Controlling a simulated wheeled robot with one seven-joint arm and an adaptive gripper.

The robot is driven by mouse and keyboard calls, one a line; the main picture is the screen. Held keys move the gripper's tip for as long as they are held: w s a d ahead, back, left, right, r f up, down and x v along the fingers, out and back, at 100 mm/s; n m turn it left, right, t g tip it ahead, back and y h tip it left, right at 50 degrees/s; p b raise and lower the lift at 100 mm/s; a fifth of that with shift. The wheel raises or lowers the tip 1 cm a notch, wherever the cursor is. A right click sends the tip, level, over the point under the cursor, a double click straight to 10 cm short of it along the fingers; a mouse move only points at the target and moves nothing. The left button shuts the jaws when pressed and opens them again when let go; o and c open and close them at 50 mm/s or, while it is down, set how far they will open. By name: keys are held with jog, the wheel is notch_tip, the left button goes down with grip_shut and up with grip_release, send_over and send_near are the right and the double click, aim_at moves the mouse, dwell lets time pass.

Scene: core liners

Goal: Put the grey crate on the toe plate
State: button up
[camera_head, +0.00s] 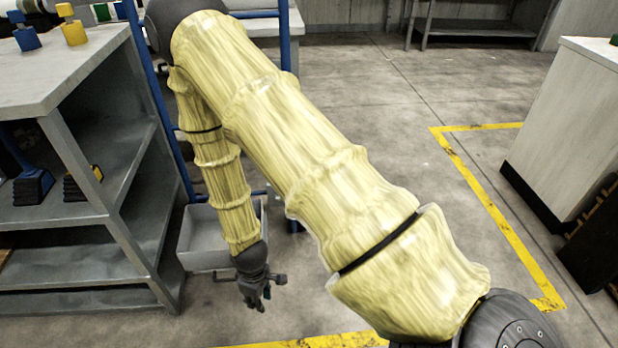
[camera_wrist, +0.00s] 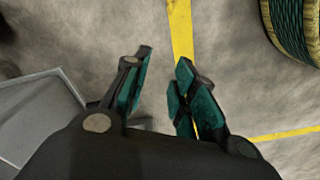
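The grey crate (camera_head: 208,238) stands low, beside the shelf unit and between the blue uprights of a frame (camera_head: 153,90). It is open-topped, and my forearm hides part of it. In the wrist view the crate (camera_wrist: 42,115) shows at the left edge, cut off by the picture. My gripper (camera_head: 260,304) hangs pointing down, in front and to the right of the crate, apart from it. In the wrist view my gripper (camera_wrist: 164,75) has its fingers spread with only floor between them. I cannot make out a toe plate; the crate and my arm cover the frame's foot.
A grey shelf unit (camera_head: 62,145) stands close on the left. A pale cabinet (camera_head: 570,125) stands at the right. Yellow floor lines (camera_head: 490,205) cross open concrete. A green ribbed coil with a pale rim (camera_wrist: 297,25) lies at the wrist view's upper right.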

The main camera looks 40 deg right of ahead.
jog(key=s+d+f+m, duration=0.1)
jog(key=s+f+m, duration=0.1)
jog(key=s, duration=0.8)
jog(key=s+d+f+m, duration=0.1)
jog(key=s+f+m, duration=0.2)
jog(key=s, duration=0.6)
jog(key=shift+s+m, duration=0.35)
jog(key=shift+m, duration=0.15)
jog(key=shift+r, duration=0.1)
notch_tip(320, 180, up, 34)
jog(key=p, duration=3.4)
jog(key=shift+r, duration=0.15)
